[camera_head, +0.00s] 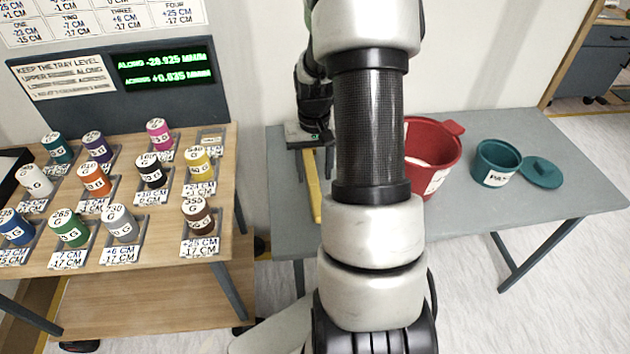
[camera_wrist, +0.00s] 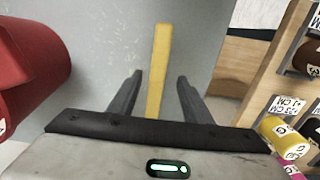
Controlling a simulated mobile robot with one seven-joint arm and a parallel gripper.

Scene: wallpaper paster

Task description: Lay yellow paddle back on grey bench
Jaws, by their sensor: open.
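The yellow paddle (camera_head: 314,187) lies lengthwise on the left part of the grey bench (camera_head: 450,199), partly hidden by my arm in the head view. In the wrist view the paddle (camera_wrist: 158,70) is a long yellow strip running between my spread fingers, with clear gaps on both sides. My gripper (camera_wrist: 158,92) is open over the paddle and its fingers do not touch it. In the head view my gripper (camera_head: 312,145) is at the left end of the bench, above the paddle's far end. The paddle's other end is hidden in the wrist view.
A red bucket (camera_head: 430,146) stands on the bench right of my arm, and a teal pot (camera_head: 495,163) with its lid (camera_head: 541,172) beside it is further right. A wooden table (camera_head: 130,235) with several coloured cans stands left, across a narrow gap.

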